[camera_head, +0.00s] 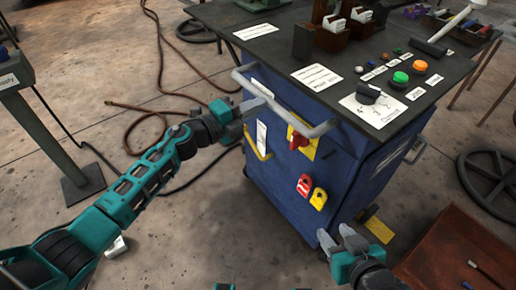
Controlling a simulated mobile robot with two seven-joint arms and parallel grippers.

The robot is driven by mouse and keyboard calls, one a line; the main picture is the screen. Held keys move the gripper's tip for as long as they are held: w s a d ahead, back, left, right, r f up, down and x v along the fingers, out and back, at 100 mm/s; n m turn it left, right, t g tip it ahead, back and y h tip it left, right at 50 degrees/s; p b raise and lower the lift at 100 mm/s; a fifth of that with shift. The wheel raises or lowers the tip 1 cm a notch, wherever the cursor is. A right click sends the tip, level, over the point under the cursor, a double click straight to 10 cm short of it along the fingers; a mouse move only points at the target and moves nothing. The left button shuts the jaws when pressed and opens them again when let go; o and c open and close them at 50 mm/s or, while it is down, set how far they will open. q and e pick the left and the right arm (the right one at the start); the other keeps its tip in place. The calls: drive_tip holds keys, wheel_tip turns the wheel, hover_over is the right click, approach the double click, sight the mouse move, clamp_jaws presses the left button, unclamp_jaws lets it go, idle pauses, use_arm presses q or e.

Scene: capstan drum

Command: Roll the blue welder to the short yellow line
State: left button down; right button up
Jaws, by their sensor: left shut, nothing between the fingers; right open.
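The blue welder (278,178) stands upright at the centre, with a dark top panel and a grey bar handle (318,131) along its near side. A short yellow patch on the floor (379,230), which looks like the yellow line, shows by the welder's lower right corner; part of it may be hidden. My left gripper (256,104) is shut and empty, close to the handle's left part; I cannot tell whether it touches. My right gripper (342,241) is open and empty, low in front of the welder's near right corner, below the handle.
A reddish-brown box or plate (455,255) lies at the lower right, and a dark spoked wheel (490,180) is at the right edge. A grey-green stand (30,120) is at the left. A brown hose (150,115) and black cable cross the floor left of the welder.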

use_arm(q)
drive_tip(key=shift+w+d+r, duration=0.25)
drive_tip(key=shift+d, duration=0.2)
drive_tip(key=shift+s+a, duration=0.1)
drive_tip(key=p+v, duration=0.2)
drive_tip(key=v, duration=0.6)
drive_tip(key=shift+f, duration=0.25)
